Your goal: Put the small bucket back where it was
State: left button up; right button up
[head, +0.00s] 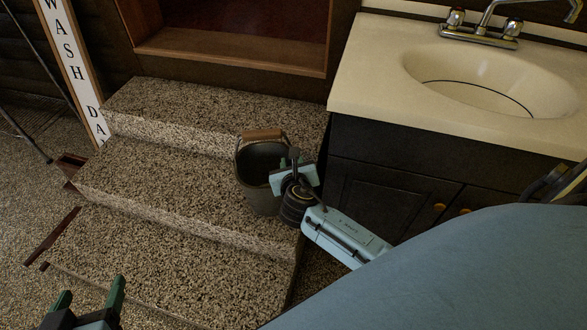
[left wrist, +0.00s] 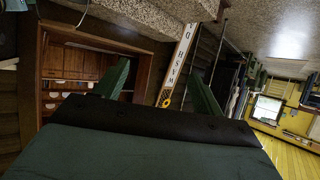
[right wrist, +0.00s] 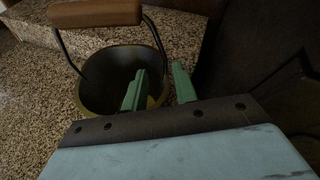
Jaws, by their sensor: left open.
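The small bucket (head: 257,192) is dark grey-brown with a wooden grip on its wire handle. It is upright at the right end of the middle speckled step, and its handle stands up. Whether its base touches the step is unclear. My right gripper (head: 291,172) is at the bucket's right side. In the right wrist view, the bucket (right wrist: 98,82) has its rim running between my right fingers (right wrist: 160,85), one inside and one outside. Firm contact with the rim cannot be made out. My left gripper (head: 90,290) is open and empty at the lower left.
The speckled steps (head: 150,170) lead up to a wooden recess (head: 230,60). A dark cabinet (head: 385,180) with a cream sink top (head: 375,80) stands close right of the bucket. A "WASH DA" sign (head: 72,70) stands left. The steps left of the bucket are clear.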

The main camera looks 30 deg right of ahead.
pick_arm(q)
jog(key=s+a+f+g+y+p, duration=0.2)
jog(key=s+a+f+g, duration=0.2)
jog(key=s+f+g, duration=0.2)
jog(key=shift+s+f+g, duration=0.2)
jog(key=shift+s+g, duration=0.2)
jog(key=shift+s, duration=0.8)
pick_arm(e)
jog(key=s+a+r+m+g+y, duration=0.2)
jog(key=s+m, duration=0.6)
jog(key=m, duration=0.2)
jog(key=s+a+r+m+g+y, duration=0.2)
jog(key=s+a+m, duration=0.1)
jog(key=s+m, duration=0.5)
jog(key=s+a+r+m+g+y, duration=0.2)
jog(key=s+m, duration=0.6)
jog(key=m, duration=0.5)
jog(key=shift+s+a+r+y, duration=0.3)
jog(key=shift+a+r+y, duration=0.3)
jog(key=shift+a, duration=0.15)
pick_arm(q)
jog(key=shift+w+d, duration=0.1)
pick_arm(e)
jog(key=shift+g, duration=0.3)
